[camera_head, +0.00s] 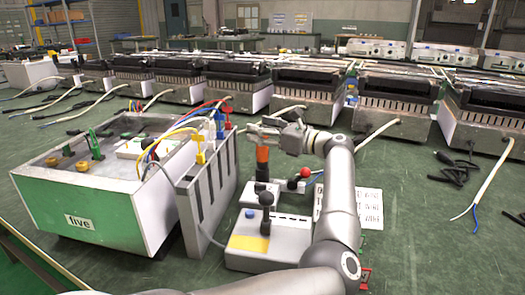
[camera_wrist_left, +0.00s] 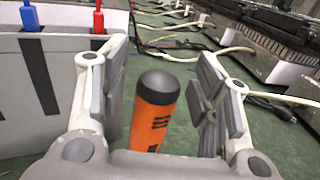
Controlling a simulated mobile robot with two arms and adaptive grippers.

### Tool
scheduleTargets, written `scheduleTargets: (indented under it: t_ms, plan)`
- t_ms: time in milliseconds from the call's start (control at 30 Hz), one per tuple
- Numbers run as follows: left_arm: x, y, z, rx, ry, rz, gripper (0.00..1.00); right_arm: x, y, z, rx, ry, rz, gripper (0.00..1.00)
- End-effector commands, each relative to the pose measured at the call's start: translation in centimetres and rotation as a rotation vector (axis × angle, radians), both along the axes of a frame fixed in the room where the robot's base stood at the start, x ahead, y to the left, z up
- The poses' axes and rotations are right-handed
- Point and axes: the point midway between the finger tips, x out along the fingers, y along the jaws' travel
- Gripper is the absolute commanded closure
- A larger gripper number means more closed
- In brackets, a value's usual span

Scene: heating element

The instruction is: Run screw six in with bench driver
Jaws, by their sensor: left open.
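The driver (camera_head: 262,157) with an orange body and dark cap stands upright in a small grey stand on the green bench. In the left wrist view the driver (camera_wrist_left: 155,112) rises between the two fingers, with green bench showing on both sides of it. My left gripper (camera_head: 268,131) is open around the driver's top, and neither finger pad visibly touches it. The fingers also show in the left wrist view (camera_wrist_left: 158,80). I cannot make out screw six or its number. My right gripper is not in view.
In front is a grey control box (camera_head: 285,240) with a black-knobbed lever. A printed sheet (camera_head: 368,209) lies right. Heater units (camera_head: 395,100) line the back.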

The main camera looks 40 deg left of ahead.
Motion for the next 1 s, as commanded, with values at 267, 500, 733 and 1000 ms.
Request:
scheduleTargets:
  t_ms: [267,500,733,1000]
  plan:
    - [0.0,-0.02,0.03,0.0,0.0,0.0,0.65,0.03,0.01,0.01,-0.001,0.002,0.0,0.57]
    - [0.0,-0.03,0.02,0.0,0.0,0.0,0.96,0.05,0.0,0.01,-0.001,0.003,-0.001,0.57]
    - [0.01,-0.04,0.01,0.0,0.0,0.0,1.0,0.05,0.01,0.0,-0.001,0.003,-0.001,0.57]
    - [0.01,-0.04,0.23,0.002,-0.002,0.0,1.0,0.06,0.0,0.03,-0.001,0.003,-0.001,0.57]
